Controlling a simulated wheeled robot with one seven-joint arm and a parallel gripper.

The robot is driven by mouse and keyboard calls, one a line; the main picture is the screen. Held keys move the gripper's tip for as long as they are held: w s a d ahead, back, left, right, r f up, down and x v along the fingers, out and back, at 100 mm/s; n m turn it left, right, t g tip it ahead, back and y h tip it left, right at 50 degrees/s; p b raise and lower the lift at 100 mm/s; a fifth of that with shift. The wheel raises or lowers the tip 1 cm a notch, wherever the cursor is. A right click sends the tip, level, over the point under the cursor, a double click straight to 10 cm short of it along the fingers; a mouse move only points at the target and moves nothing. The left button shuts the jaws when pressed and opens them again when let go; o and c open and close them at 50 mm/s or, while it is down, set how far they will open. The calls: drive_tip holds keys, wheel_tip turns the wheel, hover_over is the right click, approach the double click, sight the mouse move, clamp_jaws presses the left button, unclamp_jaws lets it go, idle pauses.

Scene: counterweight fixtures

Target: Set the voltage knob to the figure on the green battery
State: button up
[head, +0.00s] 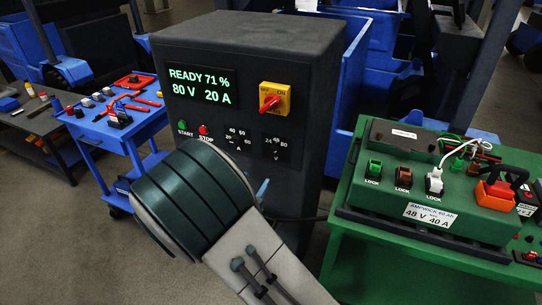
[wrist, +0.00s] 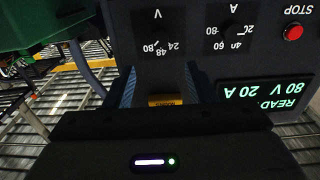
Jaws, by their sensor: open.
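The charger cabinet (head: 240,60) has a lit display (head: 201,87) reading READY 71 %, 80 V, 20 A. The voltage knob (head: 276,143) is on its front, dark, marked V with 24, 48 and 80.
A yellow plate with a red switch (head: 270,100) is above the voltage knob. The current dial (head: 237,138), red STOP button (head: 203,130) and green START button (head: 182,127) are to its left. A blue cart (head: 110,130) with tools stands at left. The green bench (head: 390,270) stands close at right.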

sight(273, 153)
drive_tip(key=p+x, duration=0.2)
drive_tip(key=x, duration=1)
drive_tip(key=shift+w+d, duration=0.15)
drive_tip(key=shift+w, duration=0.2)
drive_tip(key=c, duration=1)
